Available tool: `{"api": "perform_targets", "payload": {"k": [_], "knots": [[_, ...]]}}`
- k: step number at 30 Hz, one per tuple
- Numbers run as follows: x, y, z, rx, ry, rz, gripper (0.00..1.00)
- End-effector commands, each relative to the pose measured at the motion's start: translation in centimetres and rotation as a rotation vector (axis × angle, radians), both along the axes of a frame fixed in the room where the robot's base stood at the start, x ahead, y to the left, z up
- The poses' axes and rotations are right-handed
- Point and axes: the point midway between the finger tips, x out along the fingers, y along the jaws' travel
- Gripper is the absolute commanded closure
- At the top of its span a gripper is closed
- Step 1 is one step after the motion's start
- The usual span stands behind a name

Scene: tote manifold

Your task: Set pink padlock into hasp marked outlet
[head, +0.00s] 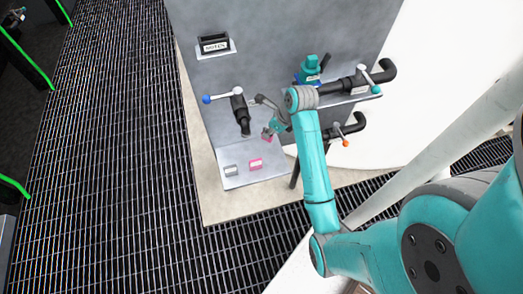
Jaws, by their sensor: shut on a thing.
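My gripper (270,130) is at the end of the teal arm, in front of the grey panel and above the small shelf. It is shut on a small pink thing (266,134), apparently the pink padlock, which is mostly hidden by the gripper. A flat pink piece (255,164) lies on the shelf below. Black valves stand on the panel: one with a blue-tipped lever (239,108) left of the gripper, one with a teal-tipped lever (357,83) to the right, and one with an orange-tipped lever (343,133) lower right. No hasp marked outlet can be made out.
A grey piece (231,170) lies beside the pink one on the grey shelf (240,182). A holder labelled NOTES (214,45) is on the upper panel. A teal and blue object (311,68) stands near the right valve. Dark floor grating (120,130) is clear at left.

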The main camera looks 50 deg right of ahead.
Motion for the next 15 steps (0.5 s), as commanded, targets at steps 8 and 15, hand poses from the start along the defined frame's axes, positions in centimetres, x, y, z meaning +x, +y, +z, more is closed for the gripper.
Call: {"api": "perform_targets", "payload": {"k": [8, 15], "knots": [[0.0, 0.1, -6.4, 0.003, 0.003, 0.000, 1.00], [0.0, 0.0, -9.5, 0.000, -0.001, 0.001, 1.00]]}}
